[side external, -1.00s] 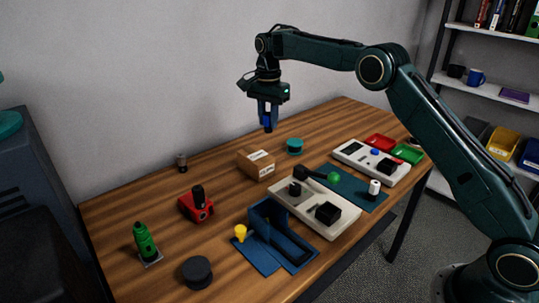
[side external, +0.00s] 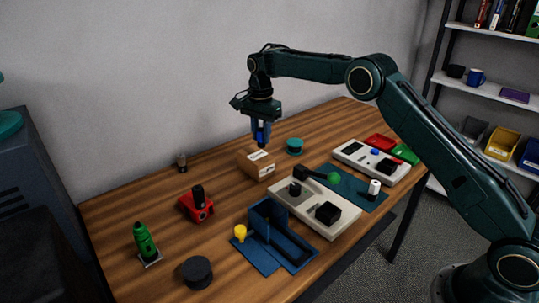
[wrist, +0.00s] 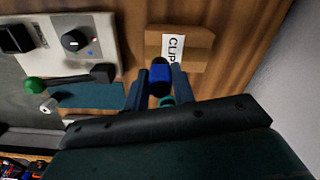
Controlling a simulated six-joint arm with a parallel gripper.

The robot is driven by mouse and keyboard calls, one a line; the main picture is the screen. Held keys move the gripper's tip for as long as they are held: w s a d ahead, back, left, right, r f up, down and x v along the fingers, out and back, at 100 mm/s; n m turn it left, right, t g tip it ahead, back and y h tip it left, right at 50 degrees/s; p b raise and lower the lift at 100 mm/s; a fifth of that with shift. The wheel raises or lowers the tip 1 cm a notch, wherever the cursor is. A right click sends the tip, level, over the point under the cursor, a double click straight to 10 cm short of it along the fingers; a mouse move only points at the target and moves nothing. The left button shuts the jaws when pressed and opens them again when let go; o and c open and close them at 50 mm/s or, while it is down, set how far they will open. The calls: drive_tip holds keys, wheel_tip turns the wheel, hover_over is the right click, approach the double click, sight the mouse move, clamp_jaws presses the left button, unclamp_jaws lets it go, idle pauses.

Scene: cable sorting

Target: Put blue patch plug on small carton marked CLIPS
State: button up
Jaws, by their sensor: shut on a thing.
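The blue patch plug (wrist: 159,77) is between the fingers of my gripper (wrist: 156,88) in the wrist view. My gripper (side external: 261,140) is shut on it, and the plug hangs just above the small carton (side external: 257,166) in the side view. The carton is brown cardboard with a white label and stands on the wooden table. In the wrist view the carton (wrist: 199,54) lies just beyond the fingertips, and its label reads CLIP, with the rest hidden. Whether the plug touches the carton top I cannot tell.
A teal spool (side external: 294,146) stands behind the carton to the right. A red block (side external: 196,206) sits to the left. Bare table lies left of the carton.

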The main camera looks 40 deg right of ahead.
sight(261, 145)
drive_tip(key=shift+f, duration=2)
drive_tip(key=shift+f, duration=0.1)
drive_tip(key=o, duration=1)
wheel_tip(261, 145, up, 11)
drive_tip(key=shift+r, duration=0.6)
drive_tip(key=shift+r, duration=0.15)
